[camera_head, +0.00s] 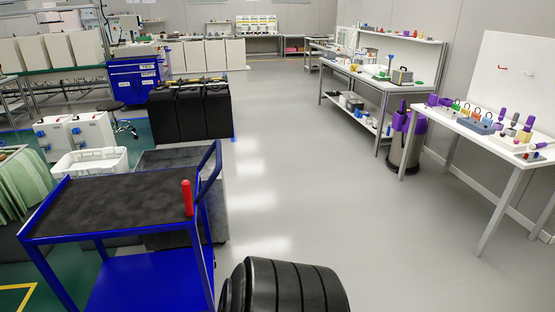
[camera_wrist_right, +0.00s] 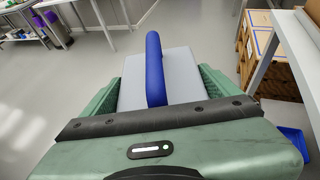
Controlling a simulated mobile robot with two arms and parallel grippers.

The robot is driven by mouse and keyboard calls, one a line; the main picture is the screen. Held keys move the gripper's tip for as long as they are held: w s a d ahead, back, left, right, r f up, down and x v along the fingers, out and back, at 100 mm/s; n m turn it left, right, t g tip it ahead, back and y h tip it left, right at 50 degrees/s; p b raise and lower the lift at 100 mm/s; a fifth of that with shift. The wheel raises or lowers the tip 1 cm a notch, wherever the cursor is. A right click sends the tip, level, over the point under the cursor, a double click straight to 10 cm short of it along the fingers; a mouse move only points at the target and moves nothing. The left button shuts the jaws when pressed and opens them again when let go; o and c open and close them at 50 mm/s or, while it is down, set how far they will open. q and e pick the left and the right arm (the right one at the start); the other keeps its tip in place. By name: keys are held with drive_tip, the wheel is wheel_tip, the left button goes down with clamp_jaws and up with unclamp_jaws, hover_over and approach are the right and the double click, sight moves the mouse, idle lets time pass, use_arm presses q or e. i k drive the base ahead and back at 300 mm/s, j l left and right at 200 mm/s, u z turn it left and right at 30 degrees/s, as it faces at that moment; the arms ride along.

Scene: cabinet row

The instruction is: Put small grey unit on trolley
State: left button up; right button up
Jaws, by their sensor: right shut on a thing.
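The small grey unit (camera_wrist_right: 186,72) is a light grey block with a blue bar-like handle across it, seen in the right wrist view. My right gripper (camera_wrist_right: 158,82) is shut on it, with green fingers on its left and right sides. The unit and my right gripper do not show in the head view. My left gripper is not in view.
A red upright cylinder (camera_head: 187,198) stands at the trolley's right edge, by its dark blue push handle (camera_head: 210,170). A white basket (camera_head: 90,163) is behind the trolley. A white workbench (camera_head: 490,140) with small items is at the right. The grey floor between is clear.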

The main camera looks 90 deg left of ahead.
sight(94, 209)
drive_tip(key=k+j+u, duration=0.2)
drive_tip(key=u, duration=0.2)
drive_tip(key=k+j+u, duration=0.2)
drive_tip(key=u, duration=0.25)
drive_tip(key=k+j+u, duration=0.1)
drive_tip(key=j+u, duration=0.3)
drive_tip(key=k+j+u, duration=0.1)
drive_tip(key=j+u, duration=0.85)
drive_tip(key=j, duration=0.45)
drive_tip(key=i+j, duration=0.1)
drive_tip(key=j, duration=0.5)
drive_tip(key=j+u, duration=0.15)
drive_tip(key=j, duration=0.4)
drive_tip(key=i+j+u, duration=0.1)
drive_tip(key=j, duration=0.5)
drive_tip(key=i+j, duration=0.15)
drive_tip(key=j, duration=0.4)
drive_tip(key=u, duration=0.05)
